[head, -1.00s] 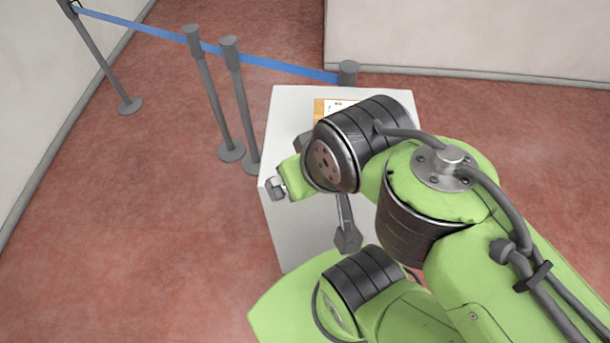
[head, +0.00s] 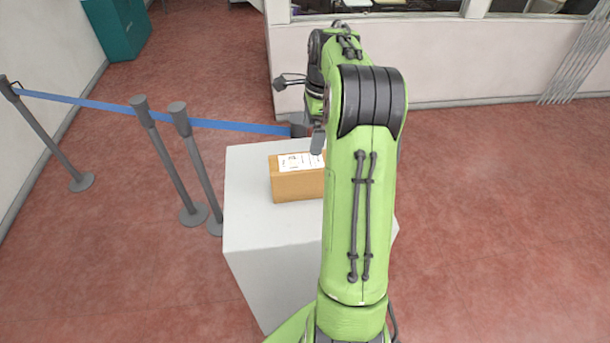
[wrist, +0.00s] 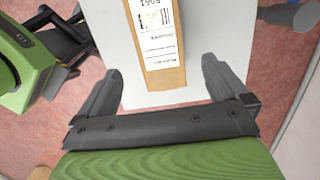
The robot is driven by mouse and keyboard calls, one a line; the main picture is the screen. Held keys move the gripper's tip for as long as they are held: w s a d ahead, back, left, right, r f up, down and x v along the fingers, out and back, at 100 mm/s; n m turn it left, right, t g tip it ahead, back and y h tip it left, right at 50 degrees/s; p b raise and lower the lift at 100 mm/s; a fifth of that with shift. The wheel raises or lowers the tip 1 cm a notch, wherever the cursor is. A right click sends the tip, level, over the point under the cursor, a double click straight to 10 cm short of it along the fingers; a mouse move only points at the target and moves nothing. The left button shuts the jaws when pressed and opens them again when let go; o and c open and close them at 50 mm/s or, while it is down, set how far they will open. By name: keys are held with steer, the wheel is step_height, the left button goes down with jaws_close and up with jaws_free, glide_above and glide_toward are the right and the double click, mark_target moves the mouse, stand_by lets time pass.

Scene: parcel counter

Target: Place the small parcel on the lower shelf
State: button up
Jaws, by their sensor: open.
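A brown cardboard parcel (head: 297,187) with a white printed label sits on the white counter block (head: 250,215); my arm covers its right part. The parcel also shows in the wrist view (wrist: 176,77), with its near end between my fingers and a gap on each side. My gripper (wrist: 160,68) is open and empty. In the head view a finger of my gripper (head: 318,140) shows at the parcel's back edge, the rest hidden by my arm. Whether the fingers are above the parcel or at its height I cannot tell. No lower shelf is in view.
Grey barrier posts (head: 168,160) with a blue belt (head: 240,127) stand left of and behind the counter block. A teal box (head: 123,28) stands at the back left. A wall with windows (head: 450,60) closes the back. Red floor at right is clear.

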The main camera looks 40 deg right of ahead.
mark_target(302, 161)
steer(key=f, duration=0.4)
steer(key=a+f, duration=0.1)
steer(key=f, duration=0.4)
steer(key=w+a+f, duration=0.1)
steer(key=f, duration=0.4)
steer(key=shift+f, duration=0.2)
steer(key=shift+d+f, duration=0.1)
steer(key=shift+f, duration=0.2)
steer(key=shift+c, duration=1)
steer(key=shift+r, duration=0.1)
steer(key=c, duration=1.3)
steer(key=shift+o, duration=0.2)
step_height(302, 161, up, 10)
